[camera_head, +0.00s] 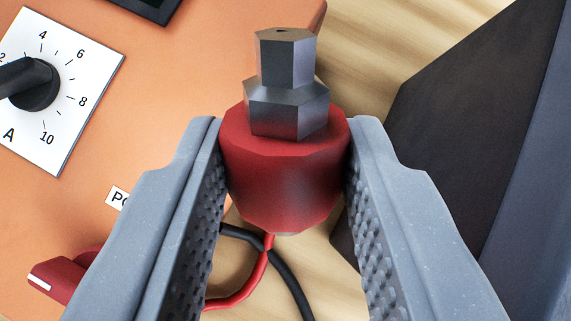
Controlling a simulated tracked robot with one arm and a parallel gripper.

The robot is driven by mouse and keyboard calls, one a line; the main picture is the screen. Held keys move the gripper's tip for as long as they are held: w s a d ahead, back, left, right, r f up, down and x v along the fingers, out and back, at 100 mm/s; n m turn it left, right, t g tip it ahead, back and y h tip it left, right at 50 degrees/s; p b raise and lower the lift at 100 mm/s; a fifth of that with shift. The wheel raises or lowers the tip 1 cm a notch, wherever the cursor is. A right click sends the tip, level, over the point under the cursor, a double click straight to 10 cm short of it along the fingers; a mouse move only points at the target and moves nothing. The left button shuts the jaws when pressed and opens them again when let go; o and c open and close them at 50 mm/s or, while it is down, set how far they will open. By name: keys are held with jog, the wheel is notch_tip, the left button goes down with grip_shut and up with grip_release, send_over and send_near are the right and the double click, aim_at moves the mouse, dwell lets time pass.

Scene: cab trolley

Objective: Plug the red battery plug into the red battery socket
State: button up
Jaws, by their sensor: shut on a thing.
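The red battery plug (285,180) is a round red body with a grey hexagonal metal end (287,85) that points toward the top of the picture. My gripper (284,130) is shut on the red body, with one finger at each side of it. A red cable (255,278) shows below the plug; its join to the plug is partly hidden. I cannot make out the red battery socket in this view.
An orange panel (165,75) fills the left, with a black dial (32,84) on a white scale and a red knob (60,278). A black cable (293,280) crosses the red one. A dark box-like thing (460,110) stands at right. Pale wood-grained surface (370,45) shows between.

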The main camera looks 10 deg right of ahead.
jog(key=w+d+r+m+t+h+b, duration=0.1)
jog(key=w+d+r+m+t+h, duration=0.1)
jog(key=r+m+h, duration=0.1)
jog(key=w+d+r+m+t+h+b, duration=0.1)
jog(key=w+d+r+m+t+h, duration=0.1)
jog(key=m+h, duration=0.1)
jog(key=w+d+r+m+t+h, duration=0.2)
jog(key=r+m+h, duration=0.1)
jog(key=m+h, duration=0.1)
jog(key=shift+w+r+m+t+b, duration=0.25)
jog(key=shift+r+m+t+b, duration=0.05)
jog(key=shift+r+b, duration=0.1)
jog(key=d+m+h, duration=0.1)
jog(key=h, duration=0.1)
jog(key=s+d+r+m+h+b, duration=0.1)
jog(key=h, duration=0.1)
jog(key=shift+d+r+m, duration=0.15)
jog(key=shift+d+m, duration=0.1)
jog(key=shift+m, duration=0.15)
jog(key=shift+s+d+r+m+g+h, duration=0.3)
jog(key=shift+s+d+m+g+h, duration=0.3)
jog(key=shift+h, duration=0.3)
jog(key=shift+f, duration=0.15)
notch_tip(320, 180, down, 6)
jog(key=b, duration=0.6)
jog(key=shift+a+r, duration=0.1)
jog(key=shift+r, duration=0.1)
jog(key=shift+p, duration=1.35)
dwell(0.5)
